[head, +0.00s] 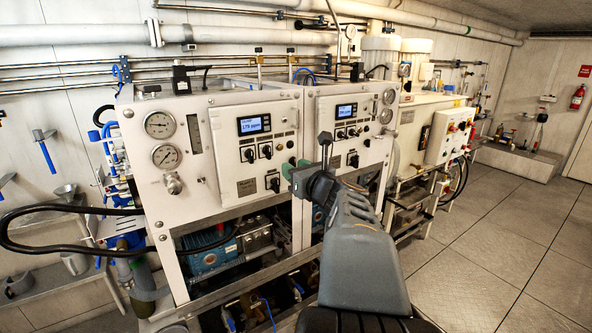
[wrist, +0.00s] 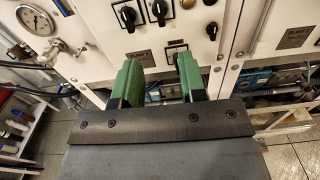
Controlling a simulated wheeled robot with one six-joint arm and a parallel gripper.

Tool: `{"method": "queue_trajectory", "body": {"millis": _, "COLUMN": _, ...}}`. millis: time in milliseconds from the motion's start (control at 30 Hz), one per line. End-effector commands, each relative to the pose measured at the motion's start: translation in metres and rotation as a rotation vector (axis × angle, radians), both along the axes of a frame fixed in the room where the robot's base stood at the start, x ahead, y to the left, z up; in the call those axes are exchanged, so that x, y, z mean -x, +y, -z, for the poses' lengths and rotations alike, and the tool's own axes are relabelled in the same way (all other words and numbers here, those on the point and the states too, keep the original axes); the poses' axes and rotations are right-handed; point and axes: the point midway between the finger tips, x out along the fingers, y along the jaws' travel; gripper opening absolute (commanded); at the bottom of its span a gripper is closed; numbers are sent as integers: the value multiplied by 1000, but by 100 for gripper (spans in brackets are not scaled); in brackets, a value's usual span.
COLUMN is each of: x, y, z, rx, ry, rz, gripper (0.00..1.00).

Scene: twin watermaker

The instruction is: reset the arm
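My arm (head: 365,255) reaches up from the bottom of the head view toward the front of the watermaker panels. My gripper (head: 292,167) is partly hidden there behind its own wrist. In the wrist view, the two green fingers of my gripper (wrist: 158,75) stand apart with a clear gap and nothing between them. They point at the lower part of the left white panel (head: 225,150), below its black rotary knobs (wrist: 158,10). I cannot tell whether the fingertips touch the panel.
The right white panel (head: 345,120) has a lit display and knobs close to my arm. Blue pumps (head: 207,256) sit in the open frame below. A black hose (head: 60,209) loops out at the left. Open tiled floor (head: 500,240) lies to the right.

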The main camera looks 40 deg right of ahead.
Motion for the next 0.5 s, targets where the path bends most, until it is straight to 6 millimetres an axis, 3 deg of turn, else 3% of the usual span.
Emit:
{"method": "queue_trajectory", "body": {"millis": 367, "x": 0, "y": 0, "z": 0, "rx": 13, "ry": 1, "rz": 0, "gripper": 38}}
{"method": "queue_trajectory", "body": {"millis": 500, "x": -1, "y": 5, "z": 9, "rx": 196, "ry": 68, "rz": -34, "gripper": 38}}
